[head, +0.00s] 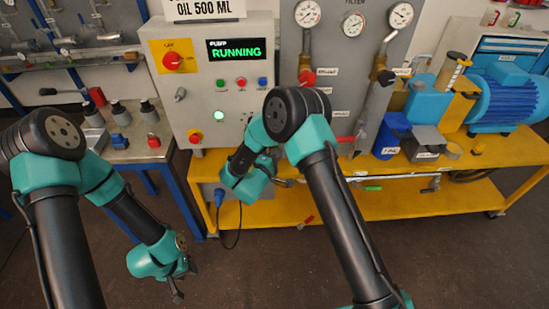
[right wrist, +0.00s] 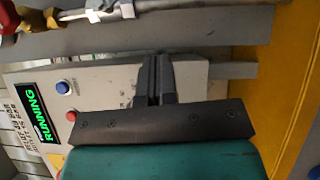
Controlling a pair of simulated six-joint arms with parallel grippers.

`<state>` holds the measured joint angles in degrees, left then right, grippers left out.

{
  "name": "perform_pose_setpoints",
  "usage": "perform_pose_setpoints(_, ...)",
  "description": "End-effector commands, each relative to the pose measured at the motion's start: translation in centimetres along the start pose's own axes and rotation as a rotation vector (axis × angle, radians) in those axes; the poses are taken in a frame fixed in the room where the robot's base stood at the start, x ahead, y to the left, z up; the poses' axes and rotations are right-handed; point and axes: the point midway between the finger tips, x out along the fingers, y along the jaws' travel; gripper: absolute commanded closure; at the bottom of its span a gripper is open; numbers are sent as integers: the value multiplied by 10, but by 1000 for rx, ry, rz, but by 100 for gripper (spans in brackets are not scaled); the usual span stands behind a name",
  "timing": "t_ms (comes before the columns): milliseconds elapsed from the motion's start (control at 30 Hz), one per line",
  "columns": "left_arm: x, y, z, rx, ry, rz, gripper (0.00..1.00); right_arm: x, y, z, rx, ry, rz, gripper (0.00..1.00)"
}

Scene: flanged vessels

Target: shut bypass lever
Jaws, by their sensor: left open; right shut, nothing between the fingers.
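I cannot tell for sure which handle is the bypass lever. A red-handled lever (head: 306,221) hangs slanting from the low pipe run under the yellow bench. A green handle (head: 372,188) lies along the same low run, and another red handle (head: 345,139) sits on the pipe by the panel. My right gripper (head: 284,182) is at the bench's front edge, up and left of the low red lever and apart from it. Its fingers are shut and empty in the right wrist view (right wrist: 155,78). My left gripper (head: 178,287) is open and empty above the floor at lower left.
The control box (head: 215,85) reading RUNNING stands behind my right arm. Gauges (head: 308,13) are on the grey panel. A blue motor (head: 505,98) and blue bin (head: 390,140) stand on the yellow bench (head: 520,150). A plug cable (head: 237,225) hangs low. The floor in front is clear.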

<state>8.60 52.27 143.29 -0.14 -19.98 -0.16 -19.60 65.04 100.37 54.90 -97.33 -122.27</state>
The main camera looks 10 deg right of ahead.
Motion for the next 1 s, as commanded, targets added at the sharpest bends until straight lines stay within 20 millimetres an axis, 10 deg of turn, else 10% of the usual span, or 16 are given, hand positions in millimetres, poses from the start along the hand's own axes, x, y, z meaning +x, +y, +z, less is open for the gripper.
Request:
perform_pose_setpoints(433, 0, 0, 0, 0, 0, 0, 57, 73, 0, 12, 0, -3, 0, 100)
perform_pose_setpoints(1000, 0, 0, 0, 0, 0, 0, 57, 89, 0, 28, 0, 1, 0, 100)
